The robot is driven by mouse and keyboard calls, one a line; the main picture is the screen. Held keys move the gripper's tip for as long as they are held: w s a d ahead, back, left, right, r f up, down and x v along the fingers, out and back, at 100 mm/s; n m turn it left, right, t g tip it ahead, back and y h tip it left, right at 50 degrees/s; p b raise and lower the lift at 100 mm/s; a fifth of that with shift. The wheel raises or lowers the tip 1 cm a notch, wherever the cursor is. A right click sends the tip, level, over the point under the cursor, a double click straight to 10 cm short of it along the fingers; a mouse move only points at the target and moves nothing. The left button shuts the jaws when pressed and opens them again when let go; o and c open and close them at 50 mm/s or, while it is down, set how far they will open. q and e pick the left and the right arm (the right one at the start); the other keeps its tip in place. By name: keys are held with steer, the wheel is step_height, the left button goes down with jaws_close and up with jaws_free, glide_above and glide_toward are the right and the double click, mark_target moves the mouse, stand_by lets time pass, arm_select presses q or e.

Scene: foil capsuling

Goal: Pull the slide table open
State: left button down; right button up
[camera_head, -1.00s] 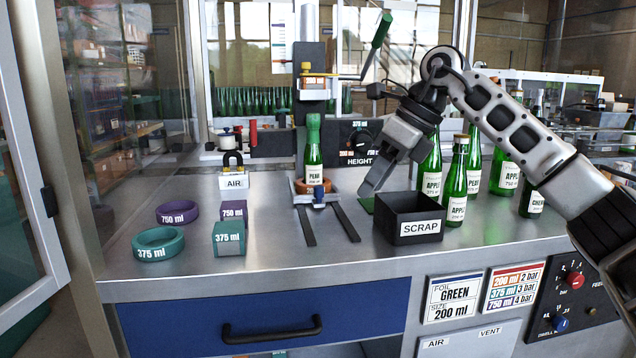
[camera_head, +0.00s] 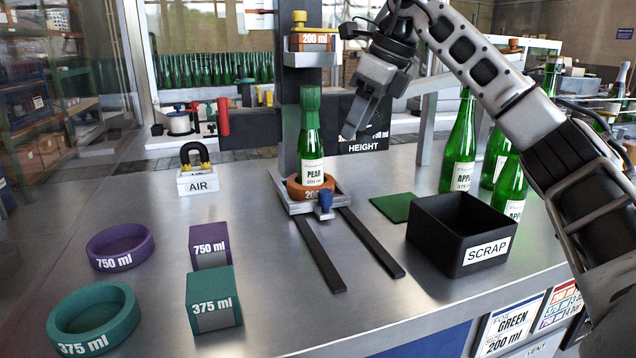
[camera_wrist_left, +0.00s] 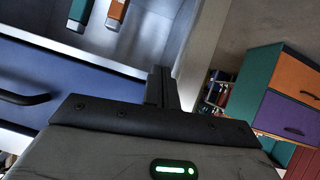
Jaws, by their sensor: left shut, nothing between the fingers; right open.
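The slide table (camera_head: 298,208) is a small metal carriage at the back end of two dark rails (camera_head: 322,255). An orange 200 ml ring (camera_head: 298,190) sits on it, with a blue knob (camera_head: 325,201) at its front. A green PEAR 200 ml bottle (camera_head: 312,145) with a green foil on its neck stands upright in the ring, under the press head. My right gripper (camera_head: 350,130) is in the air to the right of the bottle, apart from it, empty, before the HEIGHT panel. My left gripper (camera_wrist_left: 160,88) shows only in the left wrist view, shut and empty, near the bench front.
A black SCRAP bin (camera_head: 435,235) stands right of the rails beside a green pad (camera_head: 394,207), with several bottles behind. The AIR valve (camera_head: 198,182), purple 750 ml and teal 375 ml rings (camera_head: 95,318) and blocks (camera_head: 213,300) stand left. The steel top around the front of the rails is clear.

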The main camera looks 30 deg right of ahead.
mark_target(327, 191)
steer(key=b+x, duration=0.1)
steer(key=x, duration=1.3)
steer(key=shift+a+f, duration=0.2)
steer(key=shift+f, duration=0.05)
jaws_close()
